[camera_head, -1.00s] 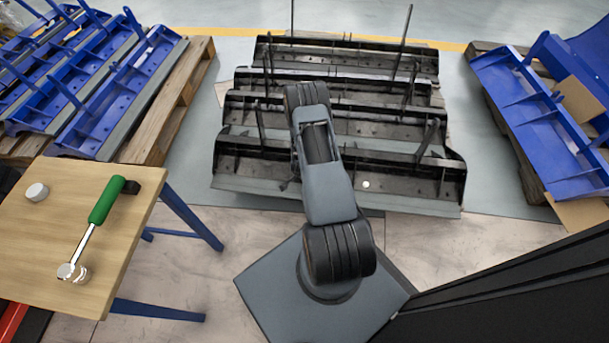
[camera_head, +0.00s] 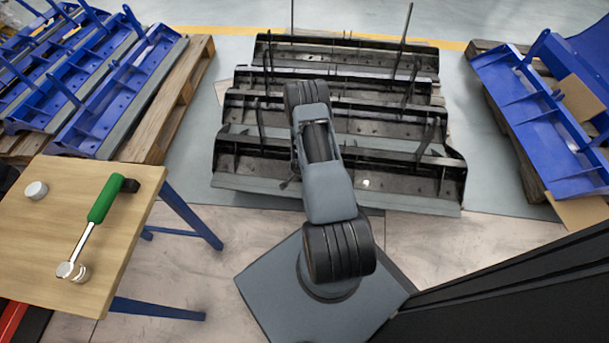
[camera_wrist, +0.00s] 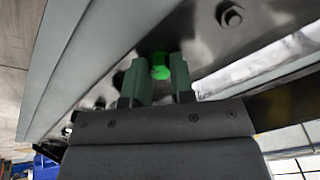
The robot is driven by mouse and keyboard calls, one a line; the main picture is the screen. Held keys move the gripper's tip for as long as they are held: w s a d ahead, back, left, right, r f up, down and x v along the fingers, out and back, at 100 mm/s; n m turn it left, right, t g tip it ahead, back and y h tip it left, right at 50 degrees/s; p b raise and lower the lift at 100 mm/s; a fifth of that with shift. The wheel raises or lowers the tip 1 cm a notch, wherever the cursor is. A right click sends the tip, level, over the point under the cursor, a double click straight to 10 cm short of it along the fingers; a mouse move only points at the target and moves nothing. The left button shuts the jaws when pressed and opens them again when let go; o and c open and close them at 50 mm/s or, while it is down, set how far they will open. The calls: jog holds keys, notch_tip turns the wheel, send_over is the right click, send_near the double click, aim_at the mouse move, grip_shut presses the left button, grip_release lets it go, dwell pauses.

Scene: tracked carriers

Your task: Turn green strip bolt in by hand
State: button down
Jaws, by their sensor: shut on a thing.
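My gripper (camera_wrist: 158,80) shows in the wrist view, its two greenish-grey fingers on either side of a bright green bolt (camera_wrist: 160,66). The fingers are shut on the bolt, close up against the dark metal face of a carrier (camera_wrist: 205,50). How deep the bolt sits is hidden by the fingers. A pale grey strip (camera_wrist: 75,50) runs along the carrier's left side. In the head view my arm reaches over the black carriers (camera_head: 400,180), and it hides my gripper and the bolt.
A hex bolt (camera_wrist: 231,15) sits on the carrier at the upper right. A wooden table (camera_head: 40,235) at left holds a green-handled ratchet (camera_head: 103,205) and a round metal piece (camera_head: 36,190). Blue carriers on pallets (camera_head: 195,75) stand at both sides.

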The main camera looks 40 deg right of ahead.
jog(key=m+b, duration=0.3)
jog(key=shift+f, duration=0.4)
jog(key=m+b, duration=0.3)
jog(key=m, duration=0.1)
jog(key=shift+r+m+b, duration=0.1)
jog(key=shift+m+b, duration=0.4)
jog(key=shift+m, duration=0.2)
jog(key=shift+r+m, duration=0.3)
jog(key=shift+m, duration=0.4)
